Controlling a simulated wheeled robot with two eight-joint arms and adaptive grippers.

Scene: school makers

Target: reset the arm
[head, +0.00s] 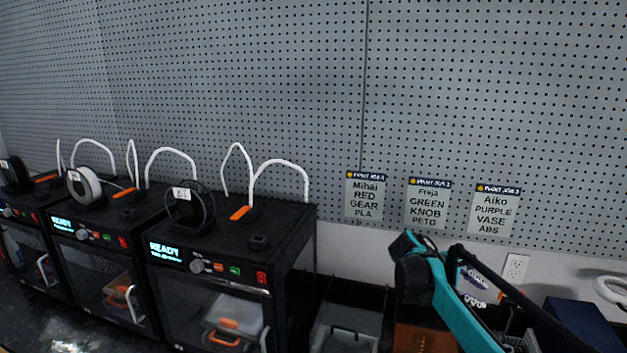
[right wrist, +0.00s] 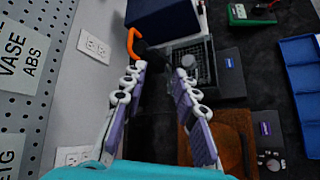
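My right arm, teal and black, reaches up at the lower right of the head view. Its gripper (head: 472,287) is partly hidden there by the arm links. In the right wrist view the two white fingers with purple pads of the gripper (right wrist: 160,70) stand apart with nothing between them. They are above the dark worktop (right wrist: 151,127), close to the wall. My left gripper is in neither view.
Black 3D printers (head: 272,236) stand in a row at the left. Job cards (head: 364,195) hang on the pegboard (head: 280,80). A wall outlet (head: 514,268) is behind the arm. A dark blue box (right wrist: 160,22), a wire basket (right wrist: 205,88) and a brown container (right wrist: 228,124) are near the gripper.

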